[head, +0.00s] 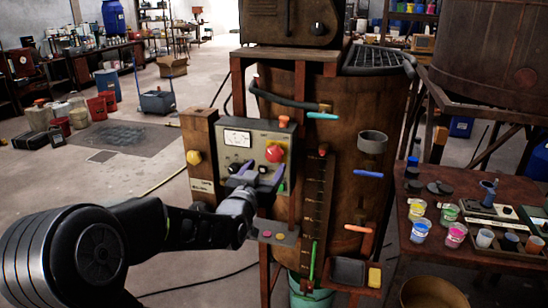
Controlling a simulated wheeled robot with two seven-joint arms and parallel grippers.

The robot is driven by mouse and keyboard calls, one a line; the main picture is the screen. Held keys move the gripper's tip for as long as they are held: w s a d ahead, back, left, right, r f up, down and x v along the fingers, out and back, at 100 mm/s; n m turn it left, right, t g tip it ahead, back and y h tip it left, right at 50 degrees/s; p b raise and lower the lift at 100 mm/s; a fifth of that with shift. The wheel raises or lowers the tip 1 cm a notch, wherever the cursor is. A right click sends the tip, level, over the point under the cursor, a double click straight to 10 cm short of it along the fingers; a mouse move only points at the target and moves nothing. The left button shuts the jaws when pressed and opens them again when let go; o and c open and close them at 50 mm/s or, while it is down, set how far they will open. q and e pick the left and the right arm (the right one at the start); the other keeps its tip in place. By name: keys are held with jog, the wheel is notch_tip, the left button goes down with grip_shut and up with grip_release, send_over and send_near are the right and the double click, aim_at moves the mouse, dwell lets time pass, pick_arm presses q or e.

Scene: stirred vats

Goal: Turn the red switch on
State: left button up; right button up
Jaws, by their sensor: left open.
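The control panel (262,131) is a grey-green box with a white dial meter (237,138), fixed to the front of a brown vat. A round red switch (274,154) sits at its right side, and I cannot tell its setting. My left gripper (258,177) is open in front of the lower panel, its fingers pointing toward it. The fingertips are just below the red switch, and I cannot tell whether they touch anything. The gripper hides part of the lower panel. My right gripper is not in view.
An orange-red knob (284,121) tops the panel, and a yellow knob (194,157) is on a wooden post to its left. Pipes and coloured handles line the vat (340,150). A table (460,262) with paint cups stands right.

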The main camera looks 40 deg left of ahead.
aim_at(273, 156)
pick_arm(q)
jog(key=p+x, duration=0.2)
jog(key=x, duration=0.5)
jog(key=shift+w+a+p, duration=0.2)
jog(key=shift+w+p, duration=0.05)
jog(key=shift+p, duration=0.1)
jog(key=shift+c, duration=0.2)
jog(key=shift+f, duration=0.1)
jog(key=c, duration=1.4)
